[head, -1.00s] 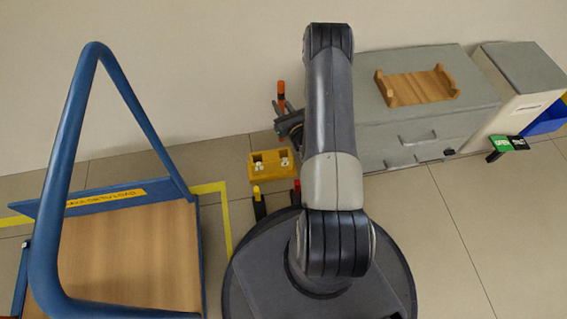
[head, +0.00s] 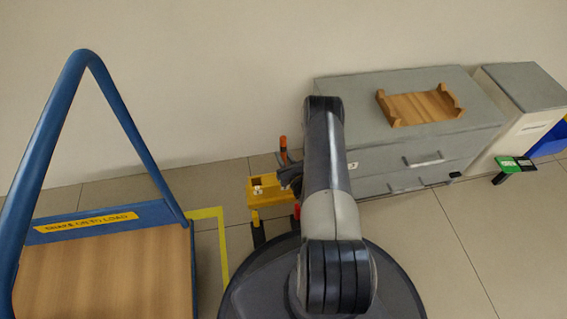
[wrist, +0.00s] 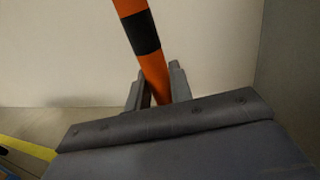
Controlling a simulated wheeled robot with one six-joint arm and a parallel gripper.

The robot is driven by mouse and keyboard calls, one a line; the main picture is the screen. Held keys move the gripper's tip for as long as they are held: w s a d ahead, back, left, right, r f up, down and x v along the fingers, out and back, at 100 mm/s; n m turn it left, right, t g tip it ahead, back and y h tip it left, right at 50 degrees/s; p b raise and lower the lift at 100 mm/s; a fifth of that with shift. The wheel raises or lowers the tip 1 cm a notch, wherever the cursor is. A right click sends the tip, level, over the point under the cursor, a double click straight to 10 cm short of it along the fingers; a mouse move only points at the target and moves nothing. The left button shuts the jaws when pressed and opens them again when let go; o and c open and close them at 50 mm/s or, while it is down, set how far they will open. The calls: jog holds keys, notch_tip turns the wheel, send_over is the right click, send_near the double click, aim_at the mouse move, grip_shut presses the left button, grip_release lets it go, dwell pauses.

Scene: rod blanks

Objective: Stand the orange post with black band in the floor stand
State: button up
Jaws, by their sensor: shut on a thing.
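The orange post with a black band (wrist: 145,32) is between the fingers of my gripper (wrist: 158,76) in the wrist view, leaning a little in the picture. My gripper is shut on it. In the head view the post's orange top (head: 283,144) shows above my gripper (head: 288,172), at the back right of the yellow floor stand (head: 267,197). The post's lower end is hidden, so I cannot tell whether it touches or enters the stand. My arm and gripper cover the right part of the stand.
A blue trolley (head: 110,212) is at the left. A grey drawer cabinet (head: 360,92) with a wooden cradle (head: 420,108) is at the right. The wall is behind.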

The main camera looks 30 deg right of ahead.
jog(key=shift+f+b, duration=0.4)
jog(key=shift+f, duration=1.1)
jog(key=shift+f+b, duration=0.25)
jog(key=shift+b, duration=0.05)
jog(key=o, duration=0.8)
jog(key=shift+r, duration=0.1)
jog(key=shift+c, duration=0.2)
jog(key=shift+r, duration=0.1)
